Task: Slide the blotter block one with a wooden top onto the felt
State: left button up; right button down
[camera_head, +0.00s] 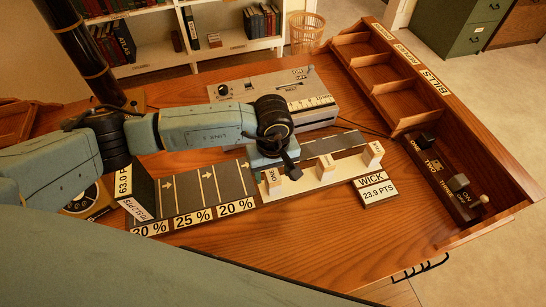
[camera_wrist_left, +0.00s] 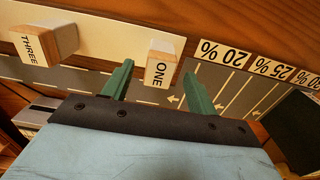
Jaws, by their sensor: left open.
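The block labelled ONE (camera_head: 272,182) stands on a pale strip (camera_head: 303,178); in the left wrist view it (camera_wrist_left: 161,65) shows a white label and a wooden side. My left gripper (camera_head: 285,168) is open. My right gripper is not in view.
Two similar blocks stand to the right on the pale strip, one in the middle (camera_head: 326,166) and one farther right (camera_head: 373,153). A WICK sign (camera_head: 376,190) lies in front. A black box (camera_head: 137,190) stands at the felt's left end. A grey machine (camera_head: 290,97) stands behind.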

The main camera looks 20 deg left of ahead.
aim_at(273, 176)
pick_arm(q)
notch_tip(273, 176, down, 4)
jog(key=shift+f, duration=0.8)
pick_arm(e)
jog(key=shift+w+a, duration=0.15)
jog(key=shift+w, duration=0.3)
pick_arm(q)
jog(key=shift+c, duration=0.2)
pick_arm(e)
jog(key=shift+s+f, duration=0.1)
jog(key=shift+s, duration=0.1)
pick_arm(q)
jog(key=c, duration=1)
jog(key=shift+c, duration=0.2)
jog(key=shift+r, duration=0.25)
jog(key=shift+w, duration=0.1)
